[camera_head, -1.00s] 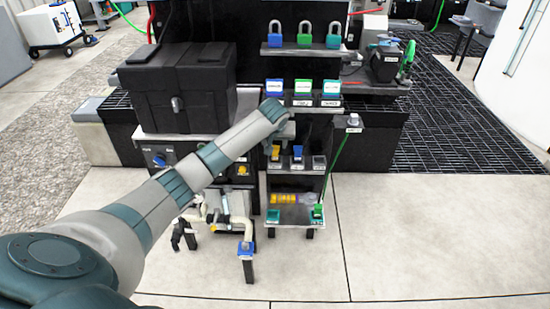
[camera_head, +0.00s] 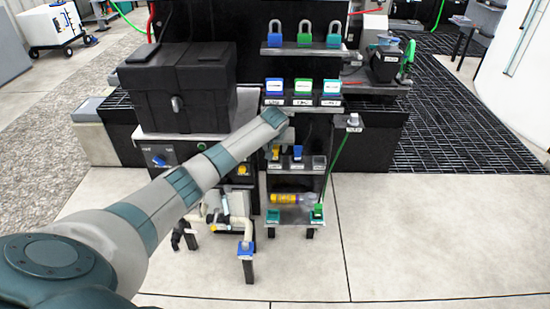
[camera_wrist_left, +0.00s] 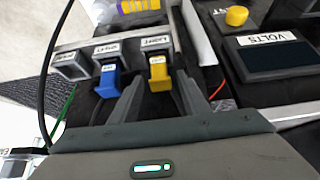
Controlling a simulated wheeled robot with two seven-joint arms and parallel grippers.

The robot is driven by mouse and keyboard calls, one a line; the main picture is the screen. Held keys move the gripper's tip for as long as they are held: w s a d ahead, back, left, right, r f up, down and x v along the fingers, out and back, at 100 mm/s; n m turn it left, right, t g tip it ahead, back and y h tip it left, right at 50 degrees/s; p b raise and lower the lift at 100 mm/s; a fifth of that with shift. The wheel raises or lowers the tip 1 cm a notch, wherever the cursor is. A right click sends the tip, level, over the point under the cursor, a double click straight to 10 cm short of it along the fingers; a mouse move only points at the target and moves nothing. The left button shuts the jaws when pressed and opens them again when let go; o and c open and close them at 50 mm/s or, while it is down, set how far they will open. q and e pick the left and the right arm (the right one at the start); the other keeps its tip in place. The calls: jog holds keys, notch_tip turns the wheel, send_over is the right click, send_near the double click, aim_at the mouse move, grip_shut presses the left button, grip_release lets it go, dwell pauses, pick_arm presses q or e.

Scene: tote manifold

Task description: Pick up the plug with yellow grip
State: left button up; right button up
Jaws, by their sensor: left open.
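The plug with yellow grip (camera_wrist_left: 159,76) sits in the right one of the labelled holders in the left wrist view. The blue grip also shows in the head view (camera_head: 298,152). My right gripper is out of view.
An empty holder (camera_wrist_left: 70,66) is beside the blue plug. A black panel marked VOLTS (camera_wrist_left: 268,55) and a yellow knob (camera_wrist_left: 236,16) are at the right. A yellow cylinder (camera_head: 284,198) lies on the shelf below. A green cable (camera_head: 342,150) hangs right of the rack.

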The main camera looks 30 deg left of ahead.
pick_arm(q)
jog(key=shift+w+f, duration=0.1)
jog(key=shift+f, duration=0.05)
dwell(0.3)
grip_shut()
jog(key=shift+a, duration=0.1)
